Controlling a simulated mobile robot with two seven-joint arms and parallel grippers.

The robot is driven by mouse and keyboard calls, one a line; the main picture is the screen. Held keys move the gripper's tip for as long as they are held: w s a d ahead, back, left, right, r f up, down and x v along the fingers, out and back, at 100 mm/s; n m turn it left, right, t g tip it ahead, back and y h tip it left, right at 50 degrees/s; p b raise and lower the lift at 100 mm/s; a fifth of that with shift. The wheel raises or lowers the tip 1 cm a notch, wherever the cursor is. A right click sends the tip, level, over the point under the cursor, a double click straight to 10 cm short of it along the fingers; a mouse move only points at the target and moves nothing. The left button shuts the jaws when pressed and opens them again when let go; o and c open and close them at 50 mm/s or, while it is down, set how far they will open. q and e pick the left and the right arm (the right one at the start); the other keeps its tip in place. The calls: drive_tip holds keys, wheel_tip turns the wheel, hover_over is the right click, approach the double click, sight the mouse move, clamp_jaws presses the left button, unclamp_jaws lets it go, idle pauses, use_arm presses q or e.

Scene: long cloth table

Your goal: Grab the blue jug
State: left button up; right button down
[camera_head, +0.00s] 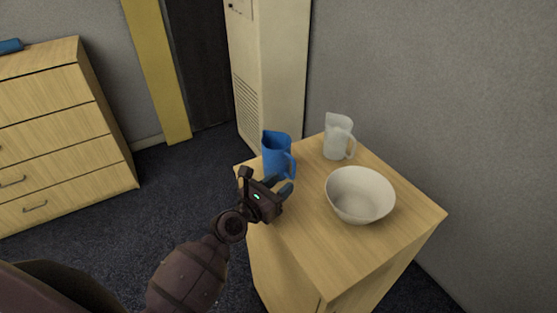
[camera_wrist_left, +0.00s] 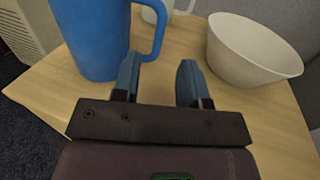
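The blue jug (camera_head: 277,152) stands upright near the left corner of the wooden cabinet top, its handle on the right side. My left gripper (camera_head: 279,185) is just in front of the jug, with its fingers pointing towards it. In the left wrist view the jug (camera_wrist_left: 95,38) is large at the upper left, with its handle close to the tip of the left finger. The gripper (camera_wrist_left: 160,80) is open, and nothing is between its fingers. Whether the left finger touches the handle, I cannot tell. My right gripper is not in view.
A white bowl (camera_head: 360,196) stands right of my gripper on the cabinet top (camera_head: 330,255). A clear or whitish jug (camera_head: 338,137) stands behind, near the wall. A drawer chest (camera_head: 60,130) is at the far left. The front of the cabinet top is clear.

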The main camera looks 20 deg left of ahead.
sight(293, 173)
use_arm(q)
drive_tip(key=shift+x, duration=3)
drive_tip(key=shift+a+r, duration=0.1)
drive_tip(key=shift+r, duration=0.05)
clamp_jaws()
